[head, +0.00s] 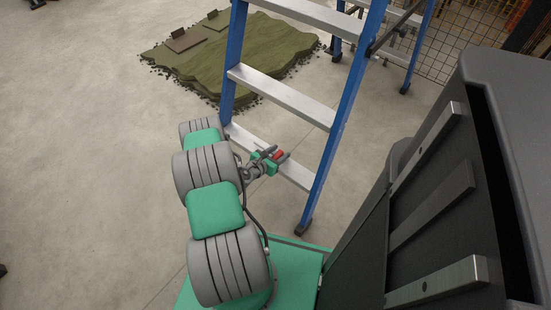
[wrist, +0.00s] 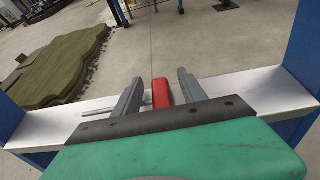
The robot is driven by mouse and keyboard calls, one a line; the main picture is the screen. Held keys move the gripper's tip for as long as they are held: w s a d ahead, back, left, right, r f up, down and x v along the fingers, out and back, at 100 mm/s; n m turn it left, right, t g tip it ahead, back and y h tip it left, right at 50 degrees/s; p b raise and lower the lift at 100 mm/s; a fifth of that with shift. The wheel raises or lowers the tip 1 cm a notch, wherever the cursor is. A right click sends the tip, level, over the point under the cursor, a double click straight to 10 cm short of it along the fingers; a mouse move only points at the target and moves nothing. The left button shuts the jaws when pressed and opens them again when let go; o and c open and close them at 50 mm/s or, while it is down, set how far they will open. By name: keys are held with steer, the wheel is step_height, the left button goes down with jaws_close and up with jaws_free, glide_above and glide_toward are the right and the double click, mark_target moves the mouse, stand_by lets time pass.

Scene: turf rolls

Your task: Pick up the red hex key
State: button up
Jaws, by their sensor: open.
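The red hex key (wrist: 161,94) shows in the wrist view as a red handle lying between the two fingers of my gripper (wrist: 158,88). The step (wrist: 245,88) is a metal ladder tread. In the head view my gripper (head: 278,154) is open at the ladder's low step, with the red handle (head: 279,154) by its fingers.
The blue ladder (head: 335,125) stands around my gripper, with its rails on both sides and another step (head: 285,95) above. A turf pile (head: 235,50) lies behind it. A dark grey bulky body stands at the right of the head view.

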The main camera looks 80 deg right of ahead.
steer(key=shift+s+d+f, duration=0.15)
steer(key=shift+d, duration=0.25)
steer(key=shift+c, duration=0.6)
jaws_close()
